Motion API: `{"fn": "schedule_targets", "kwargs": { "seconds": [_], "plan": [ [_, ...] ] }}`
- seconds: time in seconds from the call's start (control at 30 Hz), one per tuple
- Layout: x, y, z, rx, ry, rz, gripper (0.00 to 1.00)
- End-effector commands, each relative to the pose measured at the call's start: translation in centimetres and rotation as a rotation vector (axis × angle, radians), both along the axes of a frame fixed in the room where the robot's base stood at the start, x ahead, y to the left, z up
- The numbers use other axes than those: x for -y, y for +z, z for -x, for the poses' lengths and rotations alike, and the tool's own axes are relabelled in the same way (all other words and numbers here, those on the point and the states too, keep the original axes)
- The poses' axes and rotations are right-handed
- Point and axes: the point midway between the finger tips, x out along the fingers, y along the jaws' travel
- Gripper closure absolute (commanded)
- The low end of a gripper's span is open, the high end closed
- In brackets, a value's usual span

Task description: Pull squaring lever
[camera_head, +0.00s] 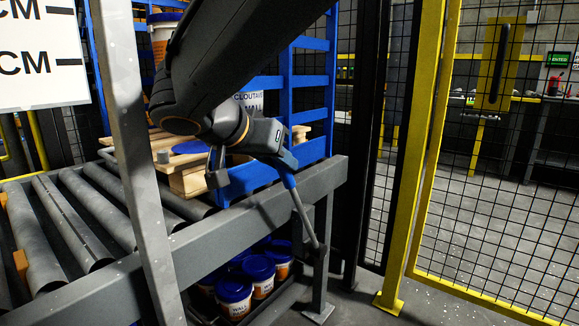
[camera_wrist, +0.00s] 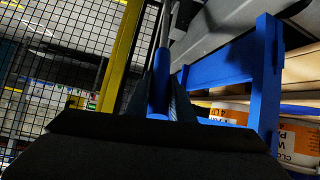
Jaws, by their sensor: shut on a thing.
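The squaring lever (camera_head: 303,216) is a grey rod with a blue grip, beside the end of the roller conveyor in the head view. It leans, with its top up and to the left. My gripper (camera_head: 287,168) is shut on the blue grip at its upper end. In the wrist view the blue grip of the lever (camera_wrist: 160,82) stands between the two dark fingers of my gripper (camera_wrist: 162,102), and its rod runs on upward. My arm hides part of the blue frame (camera_head: 318,90) behind it.
The roller conveyor (camera_head: 95,215) carries a wooden pallet (camera_head: 187,181) inside the blue frame. Several pails (camera_head: 234,291) stand on a low shelf beneath. A grey post (camera_head: 140,170) rises in front. A yellow-edged mesh fence (camera_head: 423,150) stands close to the right of the lever.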

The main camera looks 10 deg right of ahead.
Motion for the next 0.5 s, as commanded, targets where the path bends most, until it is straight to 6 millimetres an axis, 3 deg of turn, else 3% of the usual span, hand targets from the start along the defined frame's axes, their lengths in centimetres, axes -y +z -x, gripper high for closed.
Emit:
{"fn": "schedule_targets", "kwargs": {
  "seconds": [0.5],
  "plan": [
    [-1.25,-1.14,1.01,0.022,0.003,0.032,1.0]
  ]
}}
